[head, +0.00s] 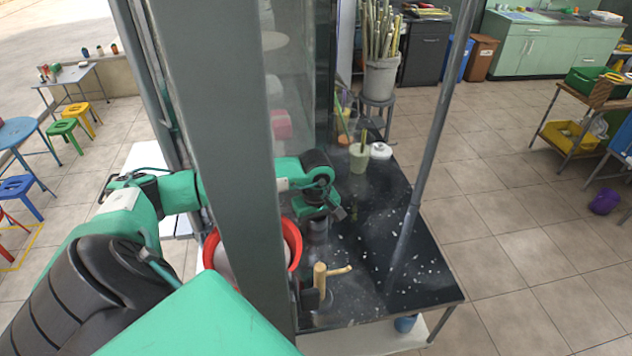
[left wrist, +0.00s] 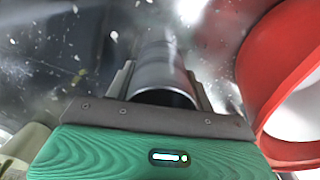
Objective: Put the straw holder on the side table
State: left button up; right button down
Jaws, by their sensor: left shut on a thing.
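My left gripper (head: 318,212) is over the black speckled counter (head: 400,270), beyond the grey post. In the left wrist view, my left gripper (left wrist: 161,78) is shut on a dark grey, open-topped metal cylinder (left wrist: 162,72), which looks like the straw holder. In the head view, the cylinder (head: 317,232) shows as a small dark shape below the fingers; I cannot tell whether it touches the counter. A white table top (head: 146,158), possibly the side table, shows partly at the left, behind my arm and the post. My right gripper is out of view.
A red-rimmed bucket (head: 292,243) stands close beside the gripper; its red rim (left wrist: 262,85) also shows in the left wrist view. A wooden-handled item (head: 321,275) is nearer. A pale green cup (head: 359,160) and white lidded pot (head: 380,151) stand farther back. Grey posts (head: 222,130) obstruct.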

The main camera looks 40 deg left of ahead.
pick_arm(q)
jog(key=o, duration=0.8)
jog(key=shift+f, duration=0.15)
jog(key=shift+c, duration=0.2)
jog(key=o, duration=0.4)
jog(key=shift+o, duration=0.2)
jog(key=shift+r, duration=0.3)
notch_tip(320, 180, up, 12)
jog(key=b, duration=0.5)
